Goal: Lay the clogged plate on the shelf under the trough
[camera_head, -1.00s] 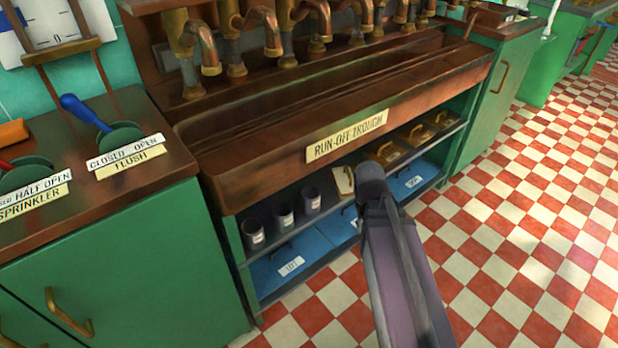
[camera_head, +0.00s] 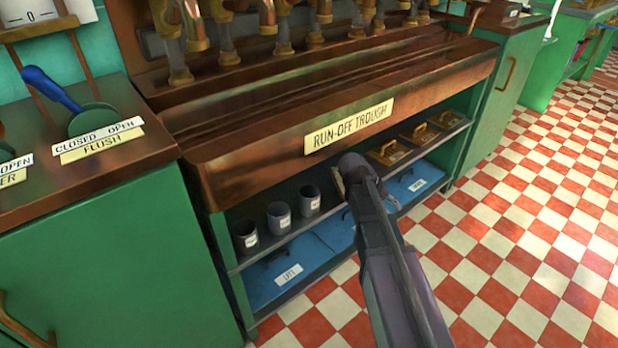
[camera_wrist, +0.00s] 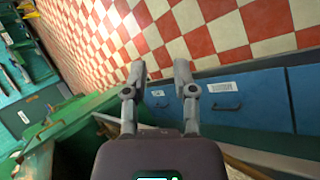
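The run-off trough (camera_head: 250,155) is a long copper-brown basin with a cream name label on its front. Under it is an open shelf (camera_head: 300,235). A pale edge beside my arm is mostly hidden. I cannot tell which plate is clogged. My gripper (camera_wrist: 160,70) is open, with nothing between its fingers, in front of the shelf unit.
Grey cups (camera_head: 279,217) stand on the shelf's left part. Below lie blue labelled panels (camera_head: 320,245) with dark handles; one also shows in the wrist view (camera_wrist: 245,100). Left is a green cabinet (camera_head: 110,250) with a blue flush lever (camera_head: 50,88). The checkered floor (camera_head: 530,220) is clear.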

